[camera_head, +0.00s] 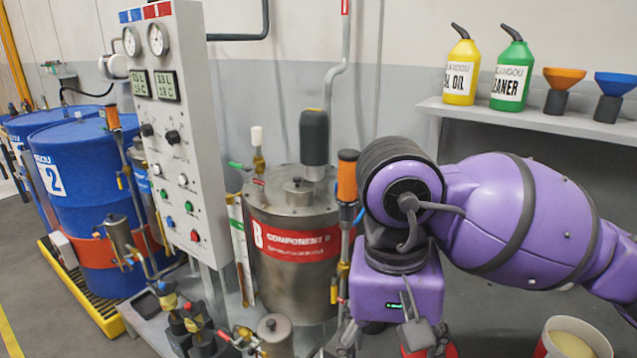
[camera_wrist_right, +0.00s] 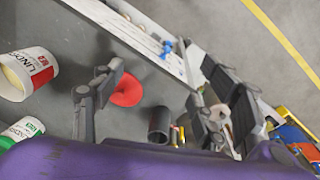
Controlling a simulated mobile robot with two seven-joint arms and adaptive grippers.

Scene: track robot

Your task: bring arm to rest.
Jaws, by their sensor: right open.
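My right arm (camera_head: 520,215) is purple and comes in from the right in the head view, bent down at the wrist. My right gripper (camera_head: 385,338) hangs low beside the steel Component B tank (camera_head: 292,270), its lower end cut off by the picture edge. In the right wrist view the right gripper (camera_wrist_right: 160,85) has its fingers spread wide and nothing is held between them. A red round thing (camera_wrist_right: 127,90) and a dark cylinder (camera_wrist_right: 159,122) show beyond the fingers. My left gripper is not in view.
A gauge panel (camera_head: 165,120) and blue drums (camera_head: 85,190) stand left. An open bucket (camera_head: 570,342) is at lower right. Valves and pipes crowd the bench front.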

